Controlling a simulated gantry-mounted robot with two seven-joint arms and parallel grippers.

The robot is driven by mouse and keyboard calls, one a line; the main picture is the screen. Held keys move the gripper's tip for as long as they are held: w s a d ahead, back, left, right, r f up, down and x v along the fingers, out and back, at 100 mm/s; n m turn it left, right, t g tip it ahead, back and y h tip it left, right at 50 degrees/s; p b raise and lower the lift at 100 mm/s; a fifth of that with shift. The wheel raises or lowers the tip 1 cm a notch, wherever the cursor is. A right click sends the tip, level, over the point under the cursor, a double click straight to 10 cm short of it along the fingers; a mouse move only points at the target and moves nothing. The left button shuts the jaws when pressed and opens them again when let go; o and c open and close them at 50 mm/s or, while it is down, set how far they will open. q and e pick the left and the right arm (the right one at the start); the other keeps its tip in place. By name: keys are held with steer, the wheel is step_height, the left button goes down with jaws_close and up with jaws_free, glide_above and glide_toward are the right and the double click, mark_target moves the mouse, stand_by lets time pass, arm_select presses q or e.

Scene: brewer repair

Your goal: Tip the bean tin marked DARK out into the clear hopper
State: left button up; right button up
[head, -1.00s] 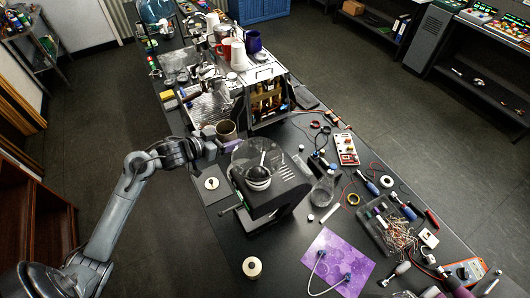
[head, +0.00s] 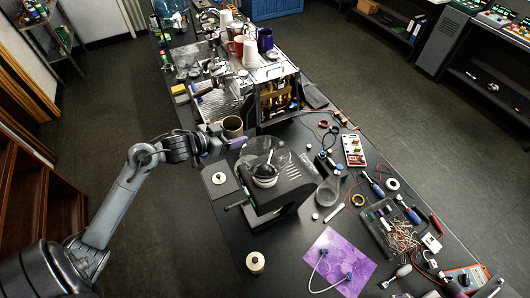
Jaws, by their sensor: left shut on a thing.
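My left gripper (head: 230,141) reaches in from the left and is shut on the tin's near side. The clear hopper (head: 251,160) is a transparent bowl on top of the black grinder (head: 285,190), just right of and nearer than the tin. A dark, round part with a light rim shows within the hopper. My right gripper is not in view.
The opened brewer (head: 272,75) with cups on top stands behind the tin.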

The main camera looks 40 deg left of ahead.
mark_target(241, 123)
arm_select(q)
steer(key=shift+m+y, duration=0.3)
steer(key=shift+m, duration=0.2)
steer(key=r, duration=0.3)
steer(key=r+p, duration=0.1)
steer(key=shift+d+r, duration=0.35)
steer(key=shift+d, duration=0.05)
steer(key=shift+d+f, duration=0.1)
steer(key=shift+f, duration=0.05)
steer(key=shift+d+r+m+y, duration=0.3)
steer(key=shift+m+y, duration=0.1)
steer(key=shift+m, duration=0.1)
steer(key=shift+w+d+r+m+y, duration=0.1)
steer(key=shift+d+r+m+y, duration=0.1)
steer(key=shift+m+y, duration=0.1)
steer(key=shift+d+r+m+y, duration=0.15)
steer(key=shift+d+m+y, duration=0.15)
steer(key=shift+d, duration=0.05)
steer(key=shift+d+r+m+b, duration=0.1)
steer(key=shift+d+m+b, duration=0.2)
steer(key=shift+b, duration=0.25)
steer(key=r+m+y+b, duration=0.1)
steer(key=b, duration=0.2)
steer(key=shift+d+r+y, duration=0.1)
steer(key=shift+d+y, duration=0.3)
steer(key=shift+m+b, duration=0.6)
steer(key=shift+b, duration=0.15)
